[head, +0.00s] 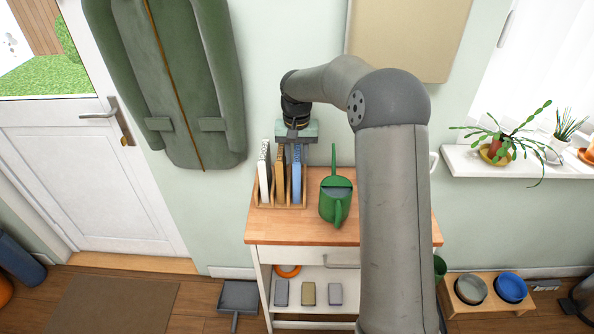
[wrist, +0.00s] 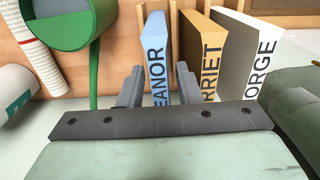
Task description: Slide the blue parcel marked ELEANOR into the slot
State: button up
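The blue parcel (head: 297,178) stands upright in the right-hand slot of a wooden rack (head: 283,206) on the wooden-topped cabinet. Its lettering partly shows as "EANOR" on the blue parcel (wrist: 155,62) in the wrist view; the rest is hidden by my gripper. My gripper (head: 297,155) is at the far upper end of the parcel. In the wrist view my gripper (wrist: 158,82) is open, with one finger on each side of the parcel and narrow gaps showing. A tan parcel (head: 280,175) and a white parcel (head: 265,175) stand in the slots to its left.
A green watering can (head: 336,200) stands just right of the rack. A wall with a green coat (head: 185,80) is behind the cabinet. The front strip of the cabinet top (head: 290,229) is clear. A windowsill with plants (head: 495,160) is at the right.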

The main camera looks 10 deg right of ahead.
notch_tip(320, 180, down, 3)
jog(key=shift+f+p, duration=0.15)
jog(key=shift+p, duration=0.15)
grip_shut()
